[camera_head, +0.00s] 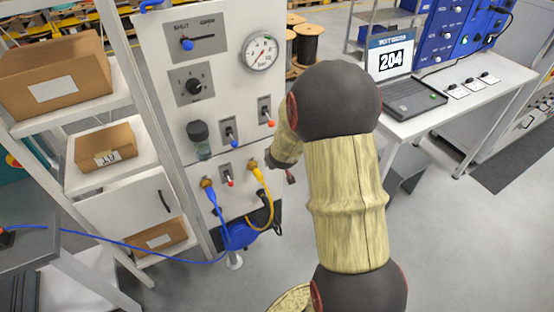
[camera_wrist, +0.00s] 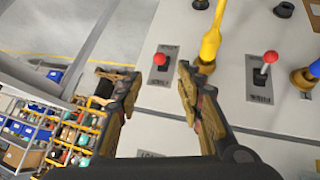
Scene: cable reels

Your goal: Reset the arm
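My arm, with pale wood-look links and dark joints, reaches across the middle of the head view in front of the grey control panel (camera_head: 235,110). My gripper (camera_head: 291,177) is mostly hidden behind the arm there, just right of the panel's lower part. In the wrist view my gripper (camera_wrist: 157,85) has its two fingers spread apart with nothing held. A red-knobbed switch (camera_wrist: 160,60) on the panel shows beyond the gap. The right finger's tip appears close to the yellow plug (camera_wrist: 210,45); I cannot tell whether they touch.
The panel carries a gauge (camera_head: 261,53), several switches and a blue cable (camera_head: 217,205). A shelf with cardboard boxes (camera_head: 55,75) stands left. A table with a laptop (camera_head: 408,95) stands right. Grey floor is open at the lower right.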

